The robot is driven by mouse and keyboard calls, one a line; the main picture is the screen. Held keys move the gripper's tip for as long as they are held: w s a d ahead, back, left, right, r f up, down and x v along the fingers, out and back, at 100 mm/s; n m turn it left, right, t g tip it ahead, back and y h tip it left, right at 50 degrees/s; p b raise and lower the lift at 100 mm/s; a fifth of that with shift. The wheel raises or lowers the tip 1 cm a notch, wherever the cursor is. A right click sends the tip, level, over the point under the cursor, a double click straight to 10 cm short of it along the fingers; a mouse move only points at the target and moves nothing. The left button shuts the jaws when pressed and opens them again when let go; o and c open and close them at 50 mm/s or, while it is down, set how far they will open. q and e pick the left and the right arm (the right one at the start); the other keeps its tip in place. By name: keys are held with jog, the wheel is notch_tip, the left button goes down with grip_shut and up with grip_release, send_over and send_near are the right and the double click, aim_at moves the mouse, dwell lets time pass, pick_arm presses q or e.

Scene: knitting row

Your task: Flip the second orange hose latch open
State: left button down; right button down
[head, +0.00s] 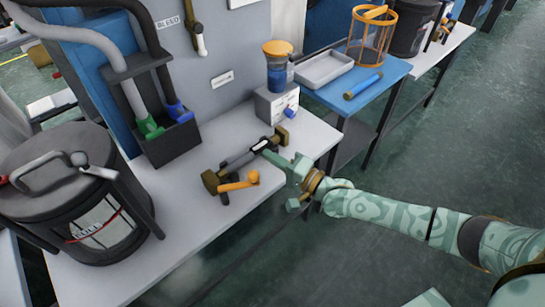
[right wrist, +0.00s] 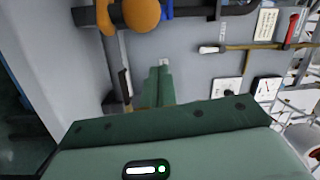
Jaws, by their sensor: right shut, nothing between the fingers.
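A dark hose coupling (head: 238,161) with brownish block ends lies on the light table. An orange latch lever (head: 236,185) with a rounded end sticks out from its near side. Only one orange lever shows clearly; I cannot tell a second one apart. My right gripper (head: 271,154) is shut and empty, its green fingers beside the coupling's right part. I cannot tell whether they touch it. In the right wrist view the closed fingertips (right wrist: 162,66) are below a rounded orange part (right wrist: 141,14) on a dark bar at the top. My left gripper is not in view.
A black lidded canister (head: 50,160) stands left. A black box (head: 168,143) with grey hoses is against the grey panel. A white box (head: 273,104) with an orange-lidded jar (head: 277,73) stands behind the coupling. A blue table (head: 383,84) holds a tray (head: 324,69). The front table area is clear.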

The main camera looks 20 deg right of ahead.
jog(key=p+v, duration=0.2)
jog(key=v, duration=0.8)
jog(key=shift+s+a, duration=0.25)
jog(key=shift+a, duration=0.15)
